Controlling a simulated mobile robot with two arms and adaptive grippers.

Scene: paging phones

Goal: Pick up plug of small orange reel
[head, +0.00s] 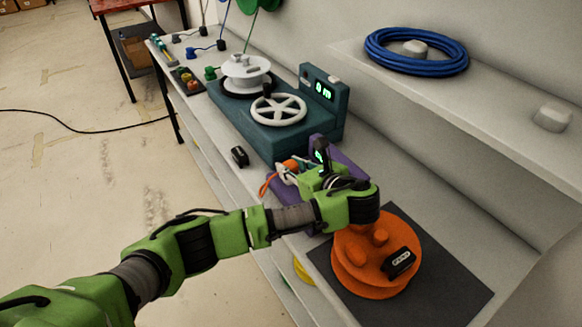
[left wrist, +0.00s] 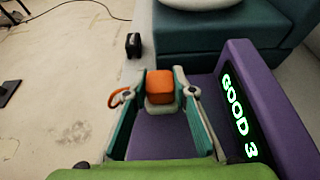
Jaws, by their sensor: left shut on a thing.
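The orange plug (head: 291,164) is between the fingers of my left gripper (head: 288,172), at the purple tester by the bench's front edge. In the left wrist view the plug (left wrist: 162,87) sits between the two teal fingers (left wrist: 163,95), which are shut on it. A short orange cable (left wrist: 119,97) loops out beside the left finger. The orange reel (head: 360,274) rests on a dark mat, partly hidden by my left wrist. My right gripper is out of view.
The purple tester (left wrist: 262,105) shows "GOOD 3". A teal winding machine (head: 258,125) with a white handwheel stands behind it. A small black block (head: 239,156) lies near the front edge. A blue cable coil (head: 415,50) rests on the upper shelf.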

